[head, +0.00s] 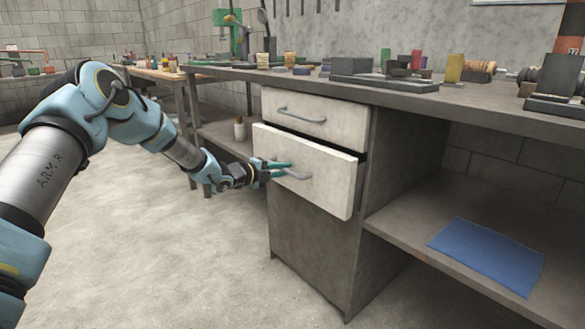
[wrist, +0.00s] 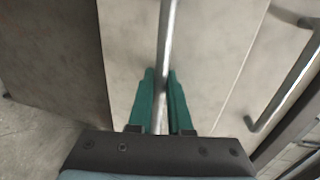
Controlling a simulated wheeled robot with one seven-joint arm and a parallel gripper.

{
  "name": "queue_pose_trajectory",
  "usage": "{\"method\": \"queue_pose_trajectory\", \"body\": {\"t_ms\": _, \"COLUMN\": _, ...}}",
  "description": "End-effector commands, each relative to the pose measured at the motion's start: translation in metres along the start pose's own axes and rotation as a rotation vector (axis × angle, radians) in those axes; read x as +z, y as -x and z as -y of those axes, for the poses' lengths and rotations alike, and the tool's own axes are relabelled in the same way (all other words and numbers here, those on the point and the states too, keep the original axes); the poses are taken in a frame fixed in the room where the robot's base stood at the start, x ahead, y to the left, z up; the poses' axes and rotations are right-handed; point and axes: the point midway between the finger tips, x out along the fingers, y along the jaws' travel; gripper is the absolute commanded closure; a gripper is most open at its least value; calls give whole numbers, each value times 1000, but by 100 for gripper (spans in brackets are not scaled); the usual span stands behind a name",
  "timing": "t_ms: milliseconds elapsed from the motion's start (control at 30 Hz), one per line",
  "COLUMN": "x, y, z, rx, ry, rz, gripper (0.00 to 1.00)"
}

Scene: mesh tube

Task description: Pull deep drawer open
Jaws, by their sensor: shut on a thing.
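The deep drawer (head: 322,178) is the lower, taller pale front in the workbench cabinet. It stands out a little from the cabinet, with a dark gap along its top and right edge. My gripper (head: 283,170) is at its bar handle (head: 298,176). In the wrist view the green fingers (wrist: 160,100) close on both sides of the metal bar handle (wrist: 166,45). The inside of the drawer is hidden.
A shallower drawer (head: 315,117) with its own handle is above and looks shut. A blue sheet (head: 487,255) lies on the low shelf at right. Blocks and tools stand on the bench top (head: 480,98). The floor (head: 170,260) before the drawer is clear.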

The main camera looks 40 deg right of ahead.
Motion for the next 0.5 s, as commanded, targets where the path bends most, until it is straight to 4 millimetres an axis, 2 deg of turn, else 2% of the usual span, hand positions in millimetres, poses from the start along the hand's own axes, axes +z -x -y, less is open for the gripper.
{"method": "queue_pose_trajectory", "body": {"t_ms": 33, "x": 2, "y": 16, "z": -3, "rx": 3, "ry": -1, "rz": 4, "gripper": 100}}
{"method": "queue_pose_trajectory", "body": {"t_ms": 300, "x": 2, "y": 97, "z": -20, "rx": 2, "ry": 0, "rz": 6, "gripper": 100}}
{"method": "queue_pose_trajectory", "body": {"t_ms": 500, "x": 2, "y": 146, "z": -31, "rx": 1, "ry": 0, "rz": 5, "gripper": 100}}
